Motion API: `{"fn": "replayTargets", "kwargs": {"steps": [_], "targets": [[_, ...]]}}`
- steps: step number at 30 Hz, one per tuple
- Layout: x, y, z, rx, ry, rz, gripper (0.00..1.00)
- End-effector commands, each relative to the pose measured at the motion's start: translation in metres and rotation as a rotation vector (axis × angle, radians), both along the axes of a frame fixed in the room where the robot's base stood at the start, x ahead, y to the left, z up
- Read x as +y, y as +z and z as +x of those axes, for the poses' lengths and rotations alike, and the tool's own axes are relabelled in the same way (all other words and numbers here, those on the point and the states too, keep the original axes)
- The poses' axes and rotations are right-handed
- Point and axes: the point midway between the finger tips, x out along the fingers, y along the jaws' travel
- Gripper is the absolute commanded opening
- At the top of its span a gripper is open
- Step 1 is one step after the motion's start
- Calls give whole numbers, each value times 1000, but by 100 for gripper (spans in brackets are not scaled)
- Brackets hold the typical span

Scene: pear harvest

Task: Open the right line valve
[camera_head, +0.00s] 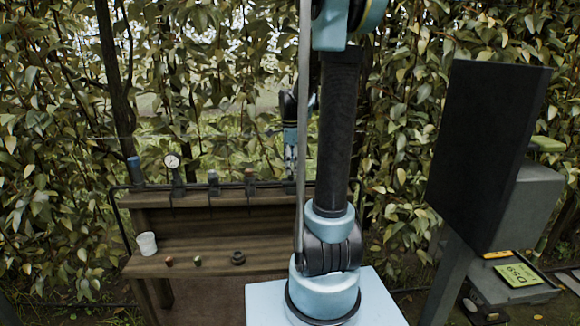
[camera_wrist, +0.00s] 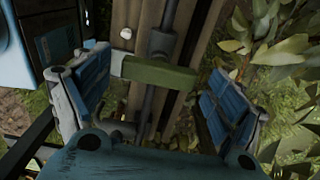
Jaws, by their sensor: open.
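A green lever handle (camera_wrist: 160,73) lies crosswise over a dark pipe (camera_wrist: 163,42) in the wrist view; it appears to be the right line valve's handle. My gripper (camera_wrist: 157,64) is open, with one blue-padded finger left of the lever and the other to its right. The left finger is close to the lever's left end; I cannot tell whether they touch. A gap shows at the right finger. In the head view my gripper (camera_head: 290,165) is over the right end of the bench's pipe row, where the valve is hidden.
A wooden bench (camera_head: 215,226) carries a white cup (camera_head: 147,243), a dark ring (camera_head: 238,258) and small fittings. A round gauge (camera_head: 172,161) and other fittings stand left along the pipe. Leafy branches (camera_wrist: 275,45) crowd the right. A dark panel (camera_head: 490,150) stands far right.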

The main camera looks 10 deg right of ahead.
Motion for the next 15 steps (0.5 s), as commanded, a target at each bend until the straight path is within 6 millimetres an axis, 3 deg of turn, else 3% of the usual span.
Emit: {"fn": "replayTargets", "kwargs": {"steps": [6, 8, 12, 15], "targets": [[0, 0, 0, 0, 0, 0, 87], [0, 0, 0, 0, 0, 0, 75], [0, 0, 0, 0, 0, 0, 44], [0, 0, 0, -1, 0, 0, 43]]}}
